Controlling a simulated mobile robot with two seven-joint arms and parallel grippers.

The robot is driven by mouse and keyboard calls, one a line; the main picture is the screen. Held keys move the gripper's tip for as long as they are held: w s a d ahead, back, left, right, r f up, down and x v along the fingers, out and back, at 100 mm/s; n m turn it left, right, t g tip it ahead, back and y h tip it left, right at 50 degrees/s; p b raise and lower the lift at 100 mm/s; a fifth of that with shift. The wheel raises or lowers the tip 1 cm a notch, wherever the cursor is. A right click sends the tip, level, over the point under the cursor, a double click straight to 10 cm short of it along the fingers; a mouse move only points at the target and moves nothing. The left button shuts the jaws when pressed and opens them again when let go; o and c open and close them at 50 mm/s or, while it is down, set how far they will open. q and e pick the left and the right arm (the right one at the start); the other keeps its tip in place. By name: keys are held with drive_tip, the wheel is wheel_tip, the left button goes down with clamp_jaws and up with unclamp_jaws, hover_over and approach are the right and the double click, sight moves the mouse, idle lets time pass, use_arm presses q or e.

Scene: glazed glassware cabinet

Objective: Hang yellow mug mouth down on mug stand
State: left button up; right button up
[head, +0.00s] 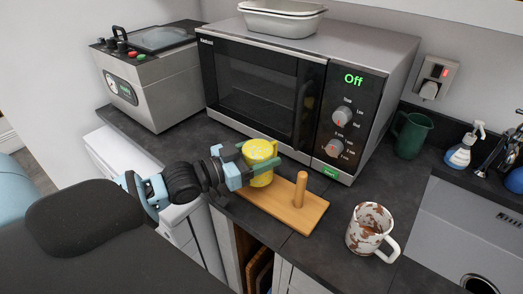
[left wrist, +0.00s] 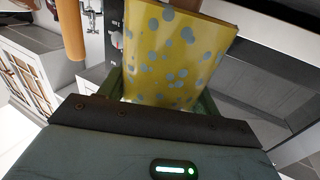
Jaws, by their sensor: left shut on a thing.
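The yellow mug (head: 261,178) with grey spots is held by my left gripper (head: 256,163), whose fingers close around its sides. It hides the left part of the wooden mug stand (head: 290,214). The mug's upper end looks like a closed yellow face, but it is too small to be sure. Its handle is not clearly visible. The stand's bare upright peg (head: 300,189) is to the right of the mug. In the left wrist view the mug (left wrist: 175,55) fills the upper middle, with a wooden peg (left wrist: 70,28) to its left. My right gripper is not in view.
A microwave (head: 265,85) stands close behind the mug and stand. A brown-and-white mug (head: 366,228) is on the counter to the right. A steel appliance (head: 150,85) stands at left.

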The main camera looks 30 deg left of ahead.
sight(245, 160)
use_arm(q)
drive_tip(key=shift+r, duration=0.1)
drive_tip(key=o, duration=1.3)
drive_tip(key=shift+o, duration=0.2)
drive_tip(key=shift+v, duration=3.75)
drive_tip(key=shift+s, duration=0.15)
